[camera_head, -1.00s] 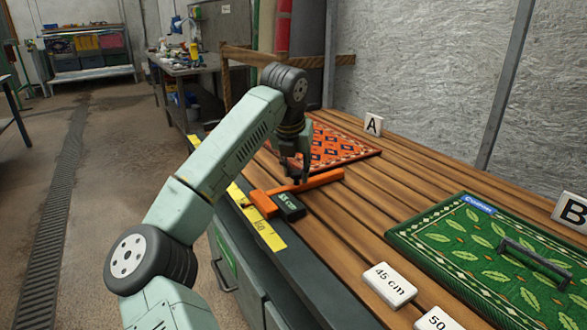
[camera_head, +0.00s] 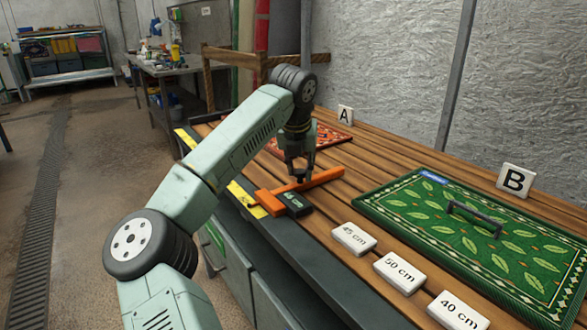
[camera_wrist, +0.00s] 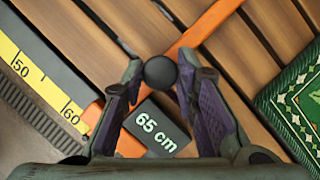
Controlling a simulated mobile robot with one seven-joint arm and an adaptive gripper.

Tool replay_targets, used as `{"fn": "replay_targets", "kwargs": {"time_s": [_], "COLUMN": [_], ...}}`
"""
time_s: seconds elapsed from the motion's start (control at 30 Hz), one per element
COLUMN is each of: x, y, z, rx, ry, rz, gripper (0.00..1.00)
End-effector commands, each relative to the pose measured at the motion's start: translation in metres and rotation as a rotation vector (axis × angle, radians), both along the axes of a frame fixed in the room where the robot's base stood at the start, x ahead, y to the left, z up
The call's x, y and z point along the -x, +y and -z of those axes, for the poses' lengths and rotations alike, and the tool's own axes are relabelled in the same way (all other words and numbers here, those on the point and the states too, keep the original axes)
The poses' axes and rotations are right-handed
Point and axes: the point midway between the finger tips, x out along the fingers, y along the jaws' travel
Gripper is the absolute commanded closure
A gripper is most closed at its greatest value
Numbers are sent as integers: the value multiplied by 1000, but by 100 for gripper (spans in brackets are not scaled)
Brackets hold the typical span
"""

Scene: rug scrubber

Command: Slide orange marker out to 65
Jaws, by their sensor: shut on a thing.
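The orange marker (camera_head: 318,185) is a long T-shaped bar lying across the wooden slats. Its wide end (camera_head: 269,203) reaches the yellow measuring tape (camera_head: 240,192) at the bench's front edge. In the wrist view the marker (camera_wrist: 205,27) crosses just past the tape's 60 mark (camera_wrist: 72,112). A dark block (camera_wrist: 155,128) reading "65 cm" sits against the bar. My gripper (camera_head: 300,178) is low over the bar. In the wrist view its fingers are closed around a round black knob (camera_wrist: 160,72) on the marker. The tape beyond the marker is hidden there.
White tiles reading 45 cm (camera_head: 353,238), 50 cm (camera_head: 399,271) and 40 cm (camera_head: 457,311) lie at the front edge. An orange rug (camera_head: 330,138) lies by sign A (camera_head: 345,114).

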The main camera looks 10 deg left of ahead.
Motion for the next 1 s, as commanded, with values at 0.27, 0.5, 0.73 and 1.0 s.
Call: {"fn": "replay_targets", "kwargs": {"time_s": [0.27,0.5,0.73,1.0], "x": [0,1,1,2], "y": [-3,-2,-2,-1], "z": [-2,-2,-1,-5], "rx": [1,1,0,-1], "ry": [-5,-4,-2,-3], "rz": [1,0,-1,-1], "gripper": [100,62,53,53]}}
